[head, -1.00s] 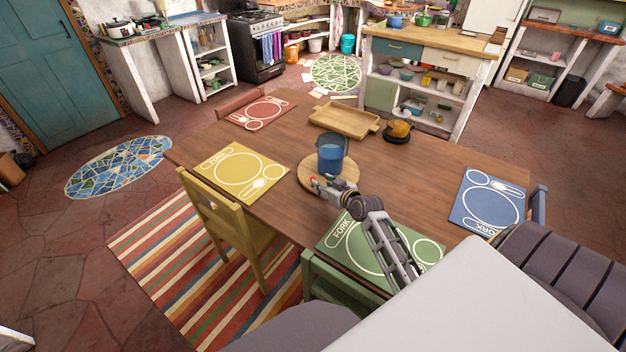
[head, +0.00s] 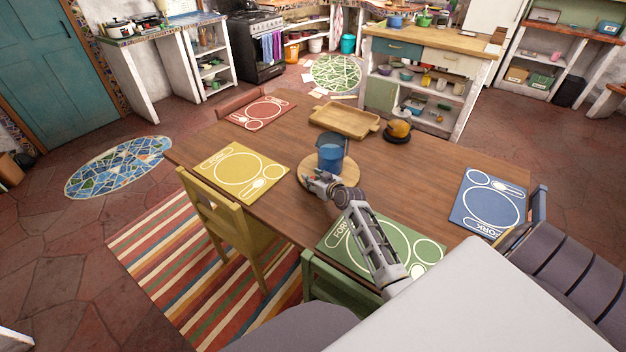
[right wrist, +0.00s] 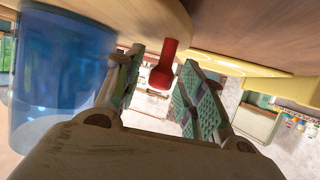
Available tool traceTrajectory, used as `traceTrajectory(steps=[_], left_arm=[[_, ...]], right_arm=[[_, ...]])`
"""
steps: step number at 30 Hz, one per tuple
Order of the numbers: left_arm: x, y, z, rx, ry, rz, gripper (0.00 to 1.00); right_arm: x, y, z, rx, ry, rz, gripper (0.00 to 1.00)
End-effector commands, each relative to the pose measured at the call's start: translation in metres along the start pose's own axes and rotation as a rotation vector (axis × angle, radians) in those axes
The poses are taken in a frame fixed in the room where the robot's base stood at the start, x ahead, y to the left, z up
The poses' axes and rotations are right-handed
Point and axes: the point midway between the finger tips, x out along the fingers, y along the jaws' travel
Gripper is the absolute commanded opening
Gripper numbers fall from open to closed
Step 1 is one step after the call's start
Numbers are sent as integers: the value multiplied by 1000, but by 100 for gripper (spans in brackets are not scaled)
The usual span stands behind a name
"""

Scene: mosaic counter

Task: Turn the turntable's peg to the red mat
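The round wooden turntable (head: 350,174) lies on the table with a blue bucket (head: 333,155) on it. In the right wrist view the turntable's rim (right wrist: 150,14) is at the top, with the bucket (right wrist: 55,80) at the left. The red peg (right wrist: 165,65) shows between the two fingers of my right gripper (right wrist: 158,88), which is open. The peg looks apart from both fingers. In the head view my right gripper (head: 312,182) is at the turntable's near-left edge. The red mat (head: 261,113) lies at the table's far-left end. My left gripper is not in view.
A yellow mat (head: 242,172), green mat (head: 415,240) and blue mat (head: 490,202) lie along the table edges. Bare tabletop lies between the turntable and the red mat.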

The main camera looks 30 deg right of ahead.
Motion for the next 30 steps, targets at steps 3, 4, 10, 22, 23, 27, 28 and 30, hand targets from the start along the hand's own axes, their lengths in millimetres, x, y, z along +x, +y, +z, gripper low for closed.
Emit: traceTrajectory(steps=[3, 4, 10, 22, 23, 27, 28, 30], left_arm=[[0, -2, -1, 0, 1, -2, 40], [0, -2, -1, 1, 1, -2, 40], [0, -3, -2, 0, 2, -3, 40], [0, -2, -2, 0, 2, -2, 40], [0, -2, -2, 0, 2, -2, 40], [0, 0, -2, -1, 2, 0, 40], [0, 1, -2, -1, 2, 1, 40], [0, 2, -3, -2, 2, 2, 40]], right_arm=[[3, 0, 0, 0, 0, 0, 40], [3, 0, 0, 0, 0, 0, 40], [3, 0, 0, 0, -1, 0, 40], [3, 0, 0, 0, -1, 0, 0], [3, 0, 0, 0, -1, 0, 0], [3, 0, 0, 0, -1, 0, 0], [3, 0, 0, 0, -1, 0, 0], [3, 0, 0, 0, -1, 0, 0]])
